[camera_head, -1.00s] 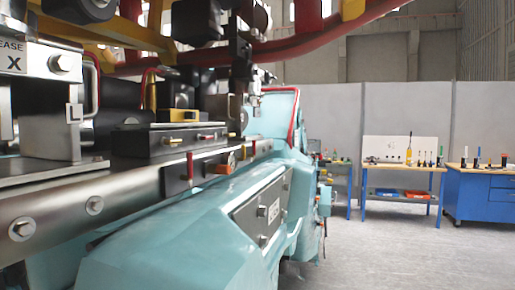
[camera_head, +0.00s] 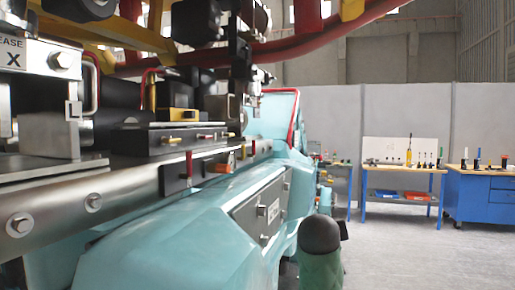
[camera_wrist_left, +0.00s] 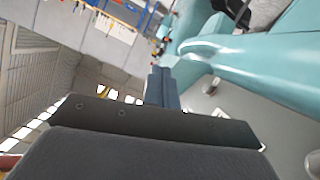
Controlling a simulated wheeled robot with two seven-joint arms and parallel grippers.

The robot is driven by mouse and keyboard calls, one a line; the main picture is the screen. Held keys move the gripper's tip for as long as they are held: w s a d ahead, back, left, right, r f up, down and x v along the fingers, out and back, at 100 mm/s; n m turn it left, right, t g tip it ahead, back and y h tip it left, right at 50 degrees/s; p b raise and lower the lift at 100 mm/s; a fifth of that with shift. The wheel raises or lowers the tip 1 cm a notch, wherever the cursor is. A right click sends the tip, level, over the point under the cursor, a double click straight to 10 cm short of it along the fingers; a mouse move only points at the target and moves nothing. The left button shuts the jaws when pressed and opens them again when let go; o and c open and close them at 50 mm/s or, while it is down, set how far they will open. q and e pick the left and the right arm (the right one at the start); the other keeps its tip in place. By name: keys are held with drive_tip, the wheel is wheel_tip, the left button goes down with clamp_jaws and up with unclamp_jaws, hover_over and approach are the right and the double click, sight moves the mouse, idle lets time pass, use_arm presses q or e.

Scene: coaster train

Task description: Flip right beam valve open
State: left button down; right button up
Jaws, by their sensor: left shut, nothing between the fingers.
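A grey metal beam (camera_head: 130,188) runs along the side of the teal coaster train (camera_head: 185,228). A small upright red lever (camera_head: 189,166) stands on a dark block on this beam. The head view shows no fingertips of either gripper.
A rounded dark cap on a green body (camera_head: 320,245) rises at the bottom, right of the train; I cannot tell what it is. A blue-legged workbench (camera_head: 403,170) and a blue cabinet (camera_head: 490,200) stand at the back right. The grey floor (camera_head: 410,255) before them is clear.

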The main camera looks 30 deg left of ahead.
use_arm(q)
drive_tip(key=a+r+n+g+y, duration=0.3)
drive_tip(key=a+r+n+y, duration=0.4)
drive_tip(key=r+n, duration=0.3)
drive_tip(key=a+r+n+g+y, duration=0.4)
drive_tip(key=a+r+n, duration=0.5)
drive_tip(key=n, duration=0.7)
drive_tip(key=shift+w+r+y, duration=0.15)
drive_tip(key=shift+r+y, duration=1.05)
drive_tip(key=shift+y, duration=0.2)
use_arm(e)
drive_tip(key=shift+w+a+r, duration=0.1)
drive_tip(key=shift+a+r, duration=0.15)
drive_tip(key=shift+a, duration=0.3)
use_arm(q)
drive_tip(key=shift+a, duration=0.1)
